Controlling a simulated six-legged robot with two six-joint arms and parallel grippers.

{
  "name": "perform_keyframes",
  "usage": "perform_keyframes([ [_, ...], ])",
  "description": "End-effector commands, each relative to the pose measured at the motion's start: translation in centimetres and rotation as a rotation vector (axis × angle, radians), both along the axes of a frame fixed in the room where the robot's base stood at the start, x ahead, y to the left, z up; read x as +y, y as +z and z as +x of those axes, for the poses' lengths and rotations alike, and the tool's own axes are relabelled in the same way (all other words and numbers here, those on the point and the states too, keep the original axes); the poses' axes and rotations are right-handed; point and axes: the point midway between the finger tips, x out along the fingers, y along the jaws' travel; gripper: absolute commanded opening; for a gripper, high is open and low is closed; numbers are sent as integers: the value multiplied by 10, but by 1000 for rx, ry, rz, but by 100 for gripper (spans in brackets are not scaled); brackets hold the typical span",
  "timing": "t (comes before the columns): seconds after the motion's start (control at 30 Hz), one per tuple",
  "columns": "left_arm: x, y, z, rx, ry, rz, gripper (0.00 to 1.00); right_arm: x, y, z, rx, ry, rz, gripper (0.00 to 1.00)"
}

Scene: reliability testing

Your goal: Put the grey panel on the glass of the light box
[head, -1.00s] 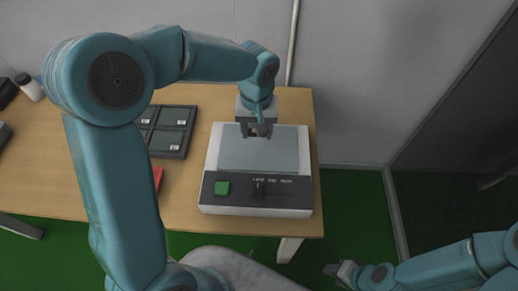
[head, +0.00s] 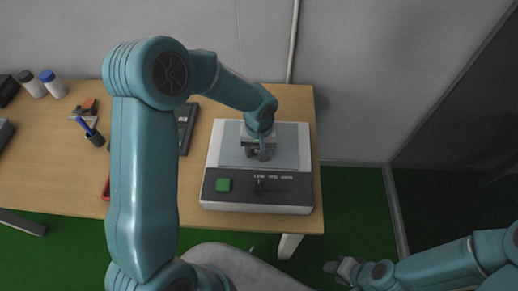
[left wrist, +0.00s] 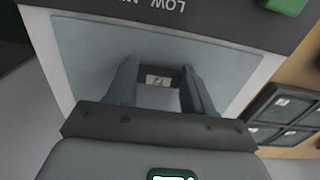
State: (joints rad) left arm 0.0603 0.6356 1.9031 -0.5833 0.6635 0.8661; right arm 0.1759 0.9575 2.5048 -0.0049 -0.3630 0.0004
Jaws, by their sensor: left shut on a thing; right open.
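The light box (head: 259,200) is a white and black case with a green button and a grey-blue glass top (head: 290,145); the glass also shows in the left wrist view (left wrist: 85,50). My left gripper (head: 258,156) is over the middle of the glass. In the left wrist view its fingers (left wrist: 160,95) are shut on the grey panel (left wrist: 158,80), a small piece with a white label. The fingers hide much of it. I cannot tell whether it touches the glass. My right gripper (head: 342,269) is open and empty, low at the right, away from the table.
A dark tray (head: 187,122) left of the light box is partly hidden by my left arm; the left wrist view shows labelled panels in it. A wall is behind.

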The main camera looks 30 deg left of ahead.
Motion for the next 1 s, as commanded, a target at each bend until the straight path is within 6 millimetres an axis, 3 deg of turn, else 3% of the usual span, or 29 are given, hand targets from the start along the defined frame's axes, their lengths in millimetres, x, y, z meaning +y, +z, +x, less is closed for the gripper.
perform_keyframes([
  [0.03,0,-3,0,0,0,0,23,0,-4,0,0,0,0,40],
  [0.07,0,-2,0,0,0,0,55,0,-3,0,0,0,0,40],
  [0.13,0,-1,0,0,0,0,78,0,-2,0,0,0,0,40],
  [0.53,0,7,1,-3,1,1,78,0,1,0,0,0,0,40],
  [1.0,0,104,1,-4,0,1,78,0,-3,0,0,0,0,40],
])
